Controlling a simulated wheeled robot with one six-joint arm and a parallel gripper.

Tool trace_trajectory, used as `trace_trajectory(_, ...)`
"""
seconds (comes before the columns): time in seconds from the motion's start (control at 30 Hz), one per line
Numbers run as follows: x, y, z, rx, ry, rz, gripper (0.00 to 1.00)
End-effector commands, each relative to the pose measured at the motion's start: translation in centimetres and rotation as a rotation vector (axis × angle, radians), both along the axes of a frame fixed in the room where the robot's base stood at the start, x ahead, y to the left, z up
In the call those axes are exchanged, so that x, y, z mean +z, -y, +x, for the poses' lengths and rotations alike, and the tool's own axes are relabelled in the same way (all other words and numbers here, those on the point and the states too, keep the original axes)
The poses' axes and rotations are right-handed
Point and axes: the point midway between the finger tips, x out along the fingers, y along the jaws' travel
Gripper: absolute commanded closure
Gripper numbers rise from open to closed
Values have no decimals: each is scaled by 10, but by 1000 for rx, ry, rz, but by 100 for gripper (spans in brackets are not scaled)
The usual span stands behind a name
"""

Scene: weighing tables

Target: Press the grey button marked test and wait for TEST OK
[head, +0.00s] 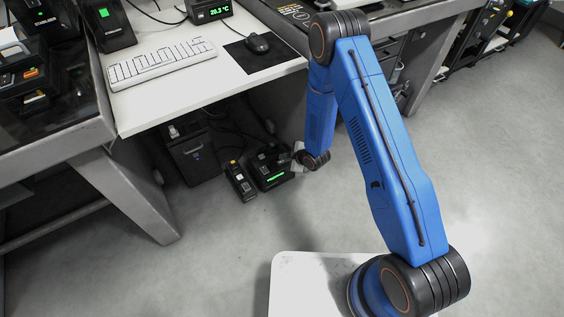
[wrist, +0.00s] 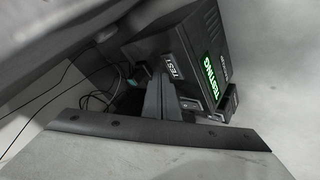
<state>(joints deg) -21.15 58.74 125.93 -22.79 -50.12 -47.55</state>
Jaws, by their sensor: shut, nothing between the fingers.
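A black box-shaped unit (head: 268,160) stands on the floor below the white desk, with a lit green display. In the wrist view the unit (wrist: 150,47) is close and turned sideways. Its display (wrist: 211,79) reads TESTING in green, and a label (wrist: 172,66) reads TEST. My gripper (wrist: 156,82) is shut and empty, its fingertips at the unit's face beside the TEST label. I cannot make out the grey button; the fingers probably cover it. In the head view my gripper (head: 299,156) is at the unit's right side, partly hidden by my wrist.
A smaller black device (head: 240,182) with a yellow top stands just left of the unit. A dark cabinet (head: 194,157) and loose cables are behind. The white desk (head: 185,92) overhangs, bearing a keyboard (head: 160,63) and mouse (head: 257,44). The grey floor in front is open.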

Motion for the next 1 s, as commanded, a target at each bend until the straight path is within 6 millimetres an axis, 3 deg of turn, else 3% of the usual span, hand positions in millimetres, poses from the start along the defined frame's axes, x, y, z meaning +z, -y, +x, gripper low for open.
trace_trajectory(0.37,4,0,0,-1,1,0,100)
trace_trajectory(1.0,50,0,0,0,1,1,100)
